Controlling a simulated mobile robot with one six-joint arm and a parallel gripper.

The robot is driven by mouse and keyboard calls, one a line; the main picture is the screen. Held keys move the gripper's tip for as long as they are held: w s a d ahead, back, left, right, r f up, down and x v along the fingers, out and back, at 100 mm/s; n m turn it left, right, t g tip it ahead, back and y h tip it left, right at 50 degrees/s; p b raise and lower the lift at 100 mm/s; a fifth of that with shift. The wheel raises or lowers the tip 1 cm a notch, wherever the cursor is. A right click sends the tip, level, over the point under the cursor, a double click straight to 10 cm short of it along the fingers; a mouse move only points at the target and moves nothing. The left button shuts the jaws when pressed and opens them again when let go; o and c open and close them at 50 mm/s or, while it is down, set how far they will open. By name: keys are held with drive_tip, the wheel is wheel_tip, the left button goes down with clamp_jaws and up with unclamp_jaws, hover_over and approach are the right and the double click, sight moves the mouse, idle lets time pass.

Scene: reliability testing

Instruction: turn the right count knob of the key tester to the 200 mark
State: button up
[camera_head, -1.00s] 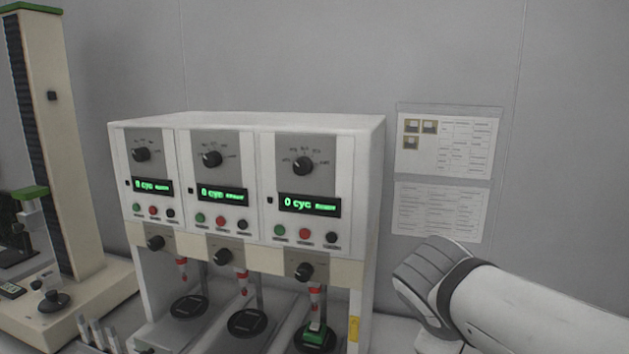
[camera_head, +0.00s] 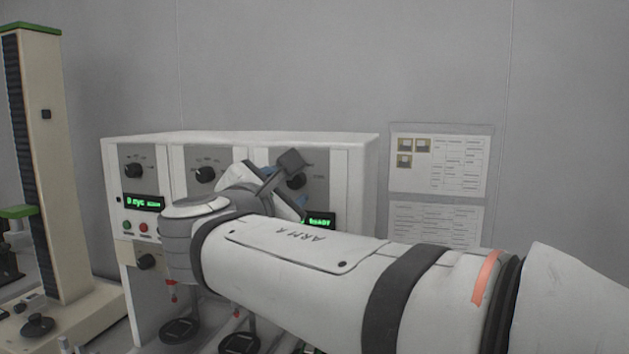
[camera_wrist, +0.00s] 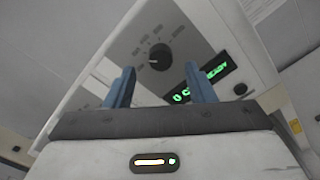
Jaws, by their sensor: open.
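The key tester (camera_head: 250,138) is a white cabinet with three panels, each with a dark count knob. The right count knob (camera_head: 296,181) shows partly behind my gripper (camera_head: 287,190) in the head view. In the wrist view the right count knob (camera_wrist: 159,57) is a black disc with a pale pointer mark toward the left, within a printed scale too small to read. My gripper (camera_wrist: 160,69) is open, its blue fingers either side of the knob in the picture. The knob appears beyond the fingertips; I cannot tell the exact gap. The display (camera_wrist: 198,82) below glows green, reading READY.
The middle knob (camera_head: 205,175) and left knob (camera_head: 134,171) are on the neighbouring panels. My arm hides much of the lower right cabinet. A tall cream column stand (camera_head: 42,150) is at the left. Papers (camera_head: 440,160) hang on the wall at the right.

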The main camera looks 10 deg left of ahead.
sight(293, 182)
drive_tip(key=shift+w+d, duration=0.1)
drive_tip(key=shift+w, duration=1.6)
drive_tip(key=c, duration=1)
